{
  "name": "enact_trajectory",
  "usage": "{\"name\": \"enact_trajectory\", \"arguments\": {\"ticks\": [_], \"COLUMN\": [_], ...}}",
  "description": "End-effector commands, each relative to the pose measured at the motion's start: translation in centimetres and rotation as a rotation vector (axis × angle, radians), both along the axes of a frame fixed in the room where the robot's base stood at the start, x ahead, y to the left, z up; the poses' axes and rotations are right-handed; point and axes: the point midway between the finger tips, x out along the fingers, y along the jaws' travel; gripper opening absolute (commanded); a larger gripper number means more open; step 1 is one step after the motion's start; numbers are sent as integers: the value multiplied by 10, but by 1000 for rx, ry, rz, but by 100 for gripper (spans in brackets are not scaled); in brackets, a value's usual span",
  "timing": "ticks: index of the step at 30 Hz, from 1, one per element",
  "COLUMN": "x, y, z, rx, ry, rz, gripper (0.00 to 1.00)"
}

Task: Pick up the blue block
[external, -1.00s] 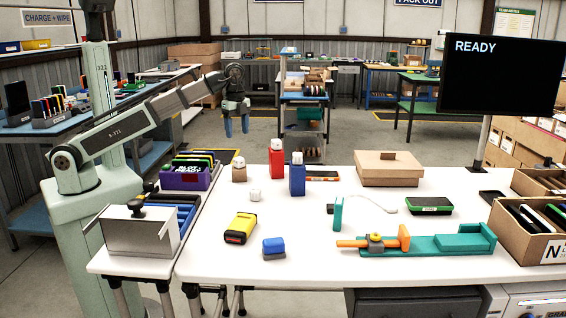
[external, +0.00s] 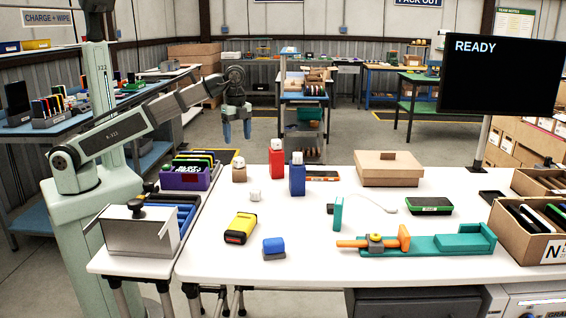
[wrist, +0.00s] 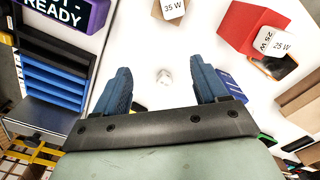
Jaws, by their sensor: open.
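A tall blue block (external: 297,180) with a white top stands upright on the white table, right of the middle-left. A low block with a blue top and grey base (external: 273,247) sits nearer the front edge. My gripper (external: 236,131) is open and empty, pointing down, high and to the left of the tall blue block.
A red block (external: 277,160) with a white top stands just behind the tall blue block. A wooden block (external: 239,171), the white cube and a yellow-black device (external: 240,228) lie nearby. A teal fixture (external: 430,243) and a cardboard box (external: 389,169) occupy the right side.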

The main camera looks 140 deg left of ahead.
Motion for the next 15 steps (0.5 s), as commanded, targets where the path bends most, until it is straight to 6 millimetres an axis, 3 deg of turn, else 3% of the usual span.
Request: {"name": "enact_trajectory", "arguments": {"ticks": [1, 15], "x": [18, 170], "y": [-13, -116], "z": [-3, -20], "rx": [-4, -40], "ry": [3, 43], "rz": [-36, -319], "gripper": [72, 72]}}
